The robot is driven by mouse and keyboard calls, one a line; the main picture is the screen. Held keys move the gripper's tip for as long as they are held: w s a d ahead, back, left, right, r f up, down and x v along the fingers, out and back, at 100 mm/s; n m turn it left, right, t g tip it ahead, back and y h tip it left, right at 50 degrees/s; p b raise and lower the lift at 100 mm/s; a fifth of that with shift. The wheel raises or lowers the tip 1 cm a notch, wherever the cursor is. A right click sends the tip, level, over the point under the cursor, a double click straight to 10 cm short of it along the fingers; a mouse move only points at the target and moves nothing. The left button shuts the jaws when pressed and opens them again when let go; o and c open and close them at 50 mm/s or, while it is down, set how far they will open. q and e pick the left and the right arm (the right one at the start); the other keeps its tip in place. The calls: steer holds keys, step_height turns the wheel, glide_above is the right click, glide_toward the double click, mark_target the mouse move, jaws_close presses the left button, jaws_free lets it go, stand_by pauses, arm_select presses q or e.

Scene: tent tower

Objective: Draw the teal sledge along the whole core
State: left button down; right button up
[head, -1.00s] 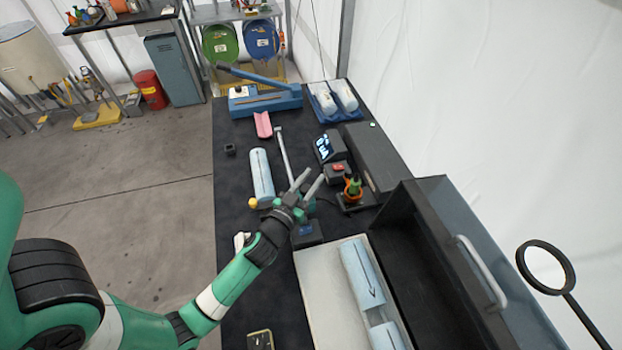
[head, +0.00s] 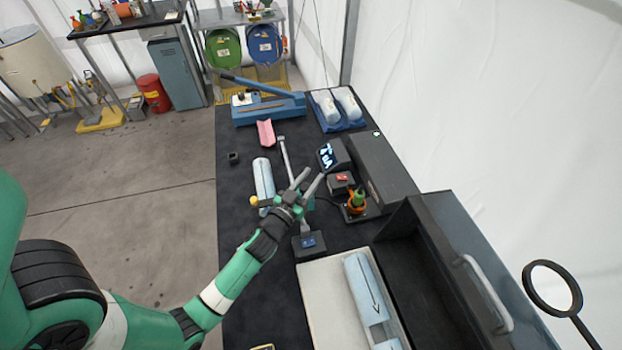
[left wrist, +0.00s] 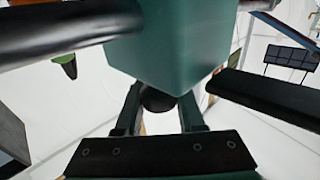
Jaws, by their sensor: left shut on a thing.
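The teal sledge shows as a teal block (left wrist: 185,45) close up in the left wrist view. In the head view it is mostly hidden by my left gripper (head: 307,183). That gripper is shut on the sledge, over the pale metal rail (head: 286,158). A pale blue core (head: 263,177) with a dark line along it lies just left of the rail. A yellow knob (head: 254,201) sits near the core's front end. The rail's front end meets a dark block with a blue face (head: 309,243). My right gripper is not in view.
An open tray (head: 312,295) holding pale blue core pieces (head: 365,285) stands in front, beside a long dark box (head: 440,265) with a handle. A small display (head: 332,155) and an orange-and-green tool (head: 356,201) stand right of the rail. A pink trough (head: 265,133) lies behind.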

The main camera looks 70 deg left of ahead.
arm_select(q)
steer(key=c, duration=0.5)
jaws_free()
steer(key=b+v, duration=0.3)
steer(key=v, duration=0.8)
steer(key=shift+s+d+b, duration=0.25)
steer(key=shift+b, duration=0.15)
